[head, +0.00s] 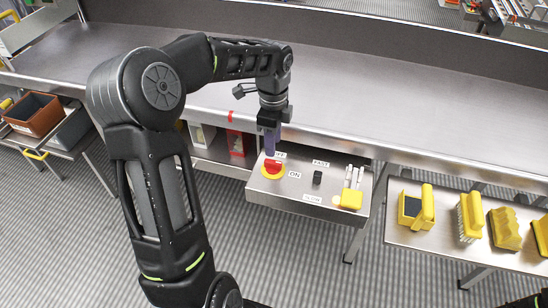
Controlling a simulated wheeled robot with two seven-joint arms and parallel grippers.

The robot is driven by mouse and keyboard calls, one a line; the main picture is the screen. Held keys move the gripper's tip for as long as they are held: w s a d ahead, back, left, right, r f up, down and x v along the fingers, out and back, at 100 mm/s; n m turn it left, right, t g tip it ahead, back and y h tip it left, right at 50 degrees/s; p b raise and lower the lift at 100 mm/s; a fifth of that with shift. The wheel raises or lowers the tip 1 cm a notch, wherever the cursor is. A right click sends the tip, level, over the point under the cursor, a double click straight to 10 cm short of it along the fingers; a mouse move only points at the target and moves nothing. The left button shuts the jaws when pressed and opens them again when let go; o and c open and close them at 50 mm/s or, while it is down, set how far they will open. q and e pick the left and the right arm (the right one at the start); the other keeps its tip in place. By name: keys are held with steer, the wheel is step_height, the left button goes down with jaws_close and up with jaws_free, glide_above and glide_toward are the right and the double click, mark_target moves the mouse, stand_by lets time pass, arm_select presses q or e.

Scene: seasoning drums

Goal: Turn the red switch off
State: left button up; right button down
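The red switch (273,165) is a rotary knob on a yellow round base (271,174), on top of a metal control box (285,190). An "ON" label (295,175) lies to its right. Another label (281,156), partly hidden and seemingly reading "OFF", lies just behind it. My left gripper (271,151) points down right above the switch, its fingertips at or close to the knob's top. I cannot tell whether they touch it. The fingers overlap in this view, so their opening does not show. My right gripper is not in view.
The box also carries a black knob (317,177) between "FAST" and "SLOW" labels, pale sticks (354,178) and a yellow block (351,199). Yellow brushes and sponges (470,217) lie on a side table to the right. The long metal counter (400,110) behind is mostly bare.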

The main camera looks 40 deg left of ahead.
mark_target(273, 161)
arm_select(q)
step_height(273, 161, down, 8)
steer(key=shift+r+p, duration=0.25)
steer(key=shift+p, duration=0.05)
steer(key=shift+c, duration=0.5)
jaws_close()
